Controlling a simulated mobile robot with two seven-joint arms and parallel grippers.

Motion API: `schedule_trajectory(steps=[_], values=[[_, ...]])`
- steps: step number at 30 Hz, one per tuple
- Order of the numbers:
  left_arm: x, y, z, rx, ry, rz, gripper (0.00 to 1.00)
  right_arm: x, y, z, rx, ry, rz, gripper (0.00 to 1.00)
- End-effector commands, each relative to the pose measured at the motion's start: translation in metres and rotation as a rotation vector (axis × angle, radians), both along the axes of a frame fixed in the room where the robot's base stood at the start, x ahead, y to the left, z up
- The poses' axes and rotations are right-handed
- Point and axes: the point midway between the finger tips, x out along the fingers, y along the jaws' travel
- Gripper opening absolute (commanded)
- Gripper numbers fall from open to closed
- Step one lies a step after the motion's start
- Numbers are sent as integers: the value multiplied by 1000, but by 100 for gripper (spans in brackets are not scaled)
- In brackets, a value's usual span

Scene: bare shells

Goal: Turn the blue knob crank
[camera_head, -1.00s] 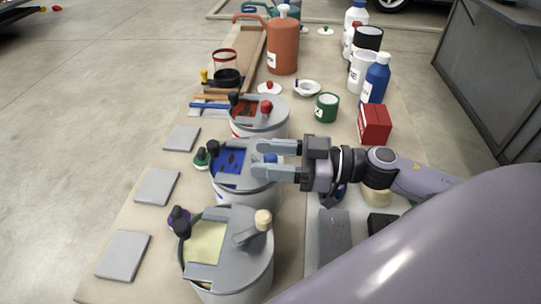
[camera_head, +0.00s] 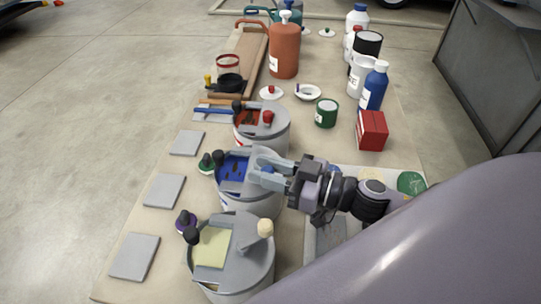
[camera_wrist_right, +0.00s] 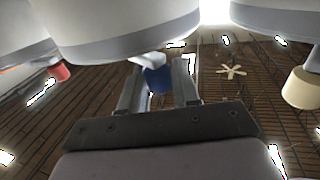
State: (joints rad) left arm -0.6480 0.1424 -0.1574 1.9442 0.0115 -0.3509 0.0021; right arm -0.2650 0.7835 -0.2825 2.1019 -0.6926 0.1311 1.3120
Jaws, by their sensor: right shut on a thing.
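The blue-paint pot (camera_head: 250,202) is the middle one of three grey-lidded pots in a row, with blue paint (camera_head: 234,166) showing through its lid opening. My right gripper (camera_head: 261,167) reaches over the right side of this lid from the right. In the right wrist view, the blue knob (camera_wrist_right: 157,79) of the crank sits between the two fingers (camera_wrist_right: 158,88), which are shut on it. In the head view the fingers mostly hide the knob. My left gripper is not in view.
A red-paint pot (camera_head: 262,140) with a red knob stands behind, and a cream-paint pot (camera_head: 240,275) with a cream knob (camera_head: 265,228) stands in front. Grey tiles (camera_head: 164,190) lie along the left edge. Bottles, a green can (camera_head: 326,112) and a red box (camera_head: 371,130) stand behind right.

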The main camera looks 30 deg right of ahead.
Motion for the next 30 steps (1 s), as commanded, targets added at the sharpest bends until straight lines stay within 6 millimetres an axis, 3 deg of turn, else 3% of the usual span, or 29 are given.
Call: schedule_trajectory(steps=[1, 6, 18, 30], values=[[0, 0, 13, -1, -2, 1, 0, 0, 3, 6, 9, 3, -38, 0], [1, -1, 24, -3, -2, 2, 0, 1, 7, 4, 8, 3, -160, 0], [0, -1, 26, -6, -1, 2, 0, 4, 15, 0, 5, 1, -360, 0], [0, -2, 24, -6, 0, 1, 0, 6, 17, 1, 0, -3, -437, 0]])
